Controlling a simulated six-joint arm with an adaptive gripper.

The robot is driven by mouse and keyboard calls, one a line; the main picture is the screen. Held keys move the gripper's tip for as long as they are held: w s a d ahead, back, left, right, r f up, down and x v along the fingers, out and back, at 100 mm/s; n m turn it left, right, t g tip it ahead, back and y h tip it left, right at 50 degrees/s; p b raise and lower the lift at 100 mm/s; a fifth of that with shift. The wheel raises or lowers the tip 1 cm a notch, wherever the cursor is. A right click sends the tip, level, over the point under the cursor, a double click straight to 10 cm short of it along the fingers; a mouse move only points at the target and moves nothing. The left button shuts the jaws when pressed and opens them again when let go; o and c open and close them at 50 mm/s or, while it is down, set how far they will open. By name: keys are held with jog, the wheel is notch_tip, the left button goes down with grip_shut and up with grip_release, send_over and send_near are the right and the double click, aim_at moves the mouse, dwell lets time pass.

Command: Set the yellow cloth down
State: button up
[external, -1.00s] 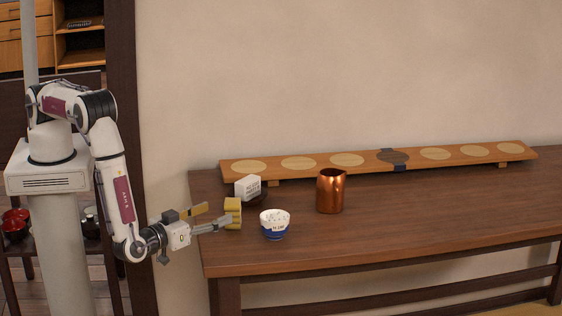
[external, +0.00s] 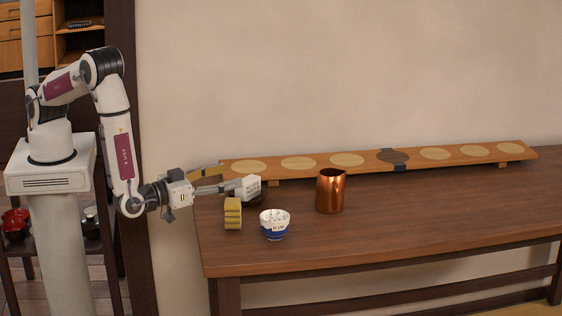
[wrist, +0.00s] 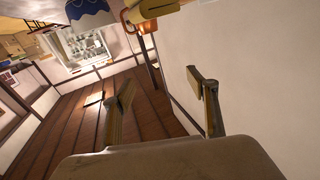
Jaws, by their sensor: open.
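The yellow cloth (external: 233,213), a folded block with dark lines between its layers, stands on the table near its left end. My gripper (external: 222,180) is open and empty, above and slightly left of the cloth, apart from it. In the wrist view my two fingers (wrist: 163,92) are spread with nothing between them. A yellow piece at the top edge of the wrist view looks like part of the cloth (wrist: 152,8).
A blue-and-white cup (external: 275,225) stands just right of the cloth. A white lettered block (external: 248,187) is close to my fingertips. A copper cup (external: 330,191) stands farther right, before a long wooden board (external: 300,164) with round spots. The table's right side is clear.

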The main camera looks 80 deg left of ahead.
jog(key=shift+w+a+r+m+h, duration=0.1)
jog(key=shift+w+a+m+h, duration=0.1)
jog(key=shift+a+m+h, duration=0.3)
jog(key=shift+w+a+r+m+h, duration=0.15)
jog(key=shift+m+h, duration=0.15)
jog(key=shift+h, duration=0.3)
jog(key=shift+a+f+m+h, duration=0.15)
jog(key=shift+a+m+h, duration=0.1)
jog(key=shift+m+h, duration=0.2)
jog(key=m+h, duration=0.1)
jog(key=h, duration=0.1)
jog(key=m+g+h, duration=0.2)
jog(key=g+h, duration=0.1)
jog(key=h, duration=0.1)
send_near(233, 214)
jog(key=shift+w+a, duration=1.1)
jog(key=shift+a, duration=0.3)
jog(key=shift+x, duration=1.3)
jog(key=shift+w, duration=0.1)
